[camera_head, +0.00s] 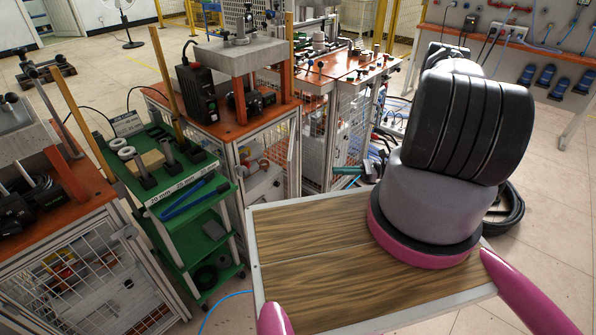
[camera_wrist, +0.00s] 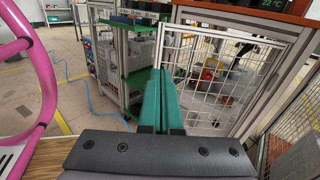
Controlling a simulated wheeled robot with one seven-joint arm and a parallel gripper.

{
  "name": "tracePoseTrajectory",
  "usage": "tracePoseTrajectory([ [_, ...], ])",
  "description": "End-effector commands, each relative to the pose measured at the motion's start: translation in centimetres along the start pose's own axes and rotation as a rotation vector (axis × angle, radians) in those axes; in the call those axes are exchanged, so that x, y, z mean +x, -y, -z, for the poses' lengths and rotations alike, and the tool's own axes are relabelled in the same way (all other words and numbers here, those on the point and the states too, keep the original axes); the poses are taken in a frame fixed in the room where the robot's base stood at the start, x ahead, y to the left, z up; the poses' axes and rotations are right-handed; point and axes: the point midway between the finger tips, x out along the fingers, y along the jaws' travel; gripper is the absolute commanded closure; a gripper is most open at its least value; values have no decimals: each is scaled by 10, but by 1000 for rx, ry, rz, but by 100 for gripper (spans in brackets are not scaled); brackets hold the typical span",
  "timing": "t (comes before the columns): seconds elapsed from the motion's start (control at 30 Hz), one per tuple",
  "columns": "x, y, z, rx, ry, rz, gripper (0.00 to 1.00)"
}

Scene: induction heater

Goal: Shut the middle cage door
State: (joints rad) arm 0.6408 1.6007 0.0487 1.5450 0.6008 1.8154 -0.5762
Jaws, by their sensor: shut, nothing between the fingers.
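The middle cage door (camera_wrist: 225,85) is a white wire mesh panel in a metal frame, below the bench with the display in the wrist view. Loose parts show through its mesh. A gap shows above its top edge, but I cannot tell how far the door stands from its frame. My gripper (camera_wrist: 162,75) has teal fingers pressed together, empty, in front of the door's left part and hiding some of it. Whether they touch it is unclear. In the head view my gripper (camera_head: 340,170) is right of the middle cage (camera_head: 270,150), partly hidden by my arm.
A green cart (camera_head: 190,225) with tools stands left of the middle cage; it also shows in the wrist view (camera_wrist: 140,90). Another mesh cage (camera_head: 85,270) is at the far left. A further bench (camera_head: 350,70) stands behind. Free floor lies at the right.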

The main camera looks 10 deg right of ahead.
Motion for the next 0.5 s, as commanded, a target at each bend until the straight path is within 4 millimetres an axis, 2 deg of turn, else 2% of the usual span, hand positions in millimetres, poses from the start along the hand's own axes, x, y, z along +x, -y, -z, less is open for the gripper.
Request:
tracePoseTrajectory([
  [0.1, 1, -6, 13, 21, 21, 28, 100],
  [0.27, 13, -6, 14, 23, 24, 31, 100],
  [0.5, 60, -6, 13, 23, 24, 26, 100],
])
